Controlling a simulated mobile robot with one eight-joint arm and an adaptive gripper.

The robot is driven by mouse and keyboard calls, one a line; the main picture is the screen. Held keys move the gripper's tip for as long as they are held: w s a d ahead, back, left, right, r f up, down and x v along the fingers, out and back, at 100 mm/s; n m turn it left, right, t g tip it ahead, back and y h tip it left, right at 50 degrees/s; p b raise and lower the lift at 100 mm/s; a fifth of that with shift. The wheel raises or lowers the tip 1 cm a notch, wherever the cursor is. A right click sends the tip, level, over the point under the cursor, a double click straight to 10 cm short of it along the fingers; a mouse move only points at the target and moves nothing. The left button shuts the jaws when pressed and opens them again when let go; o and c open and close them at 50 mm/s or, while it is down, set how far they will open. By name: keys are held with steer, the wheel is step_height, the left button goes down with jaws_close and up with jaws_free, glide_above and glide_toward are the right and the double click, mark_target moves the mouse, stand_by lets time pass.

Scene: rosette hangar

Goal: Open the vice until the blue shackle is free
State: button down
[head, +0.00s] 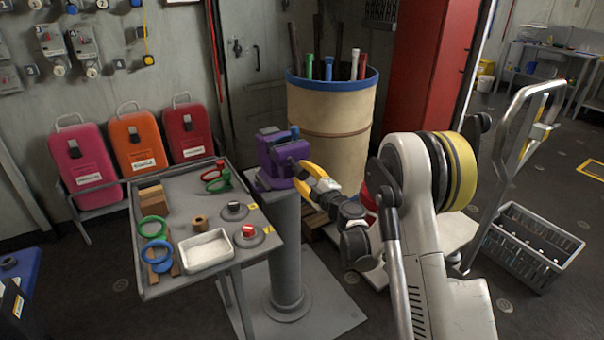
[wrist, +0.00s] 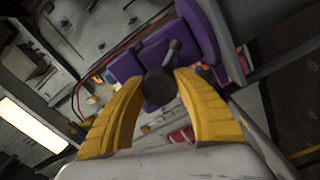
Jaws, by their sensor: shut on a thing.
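The purple vice (head: 277,158) stands on a grey pedestal (head: 287,250) just right of the table. A small blue piece at the top of the vice, seemingly the blue shackle (head: 268,131), sits at its jaws; how firmly it is clamped I cannot tell. My gripper (head: 300,177), with yellow fingers, reaches the vice's front from the right. In the wrist view my gripper (wrist: 158,78) has its fingertips on either side of a dark round knob (wrist: 158,88) of the vice handle (wrist: 172,48), against the purple body (wrist: 205,30). The shackle does not show clearly there.
The grey table (head: 185,220) left of the vice holds a white tray (head: 207,250), green shackles, blue rings and small blocks. A tan barrel (head: 333,120) stands behind the vice. A trolley with a grey crate (head: 530,245) is at the right.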

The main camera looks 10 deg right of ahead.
steer(key=n, duration=0.5)
steer(key=shift+n, duration=0.3)
steer(key=n, duration=0.3)
steer(key=shift+n, duration=0.3)
steer(key=n, duration=0.4)
steer(key=shift+s+n, duration=0.1)
steer(key=shift+n, duration=0.8)
